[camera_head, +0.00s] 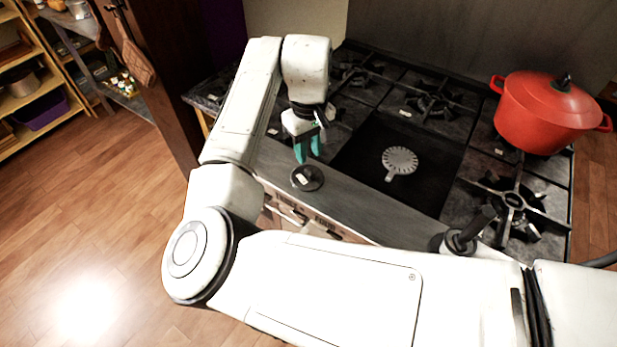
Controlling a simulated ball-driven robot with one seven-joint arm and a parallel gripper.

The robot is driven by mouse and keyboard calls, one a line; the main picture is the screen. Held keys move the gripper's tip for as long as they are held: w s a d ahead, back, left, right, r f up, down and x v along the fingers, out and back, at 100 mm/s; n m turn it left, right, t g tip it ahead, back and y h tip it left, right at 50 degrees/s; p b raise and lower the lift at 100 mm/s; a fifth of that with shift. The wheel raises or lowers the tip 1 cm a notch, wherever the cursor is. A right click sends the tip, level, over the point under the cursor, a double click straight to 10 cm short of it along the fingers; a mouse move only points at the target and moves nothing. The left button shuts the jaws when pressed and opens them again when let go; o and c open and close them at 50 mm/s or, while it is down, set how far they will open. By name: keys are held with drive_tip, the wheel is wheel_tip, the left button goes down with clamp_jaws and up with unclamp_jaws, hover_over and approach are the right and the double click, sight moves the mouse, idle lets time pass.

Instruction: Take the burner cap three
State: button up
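A dark round burner cap (307,178) with a small pale label lies flat on the grey front ledge of the stove. The label is too small to read, so I cannot tell its number. My gripper (309,156) points down with two teal fingers just above and behind the cap in the picture. The fingers show a narrow gap and hold nothing visible. They appear apart from the cap.
The stove (450,180) has several black grates. A pale perforated burner (400,160) sits in an open bay without a grate. A red lidded pot (546,112) stands at the right. A dark wooden post (160,90) and shelves (30,100) are at left.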

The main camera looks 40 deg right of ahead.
sight(309, 171)
wheel_tip(309, 171, down, 3)
drive_tip(key=shift+b, duration=1)
drive_tip(key=shift+f+b, duration=0.5)
drive_tip(key=shift+f, duration=0.9)
clamp_jaws()
drive_tip(key=shift+r, duration=0.1)
wheel_tip(309, 171, up, 8)
drive_tip(key=p, duration=0.8)
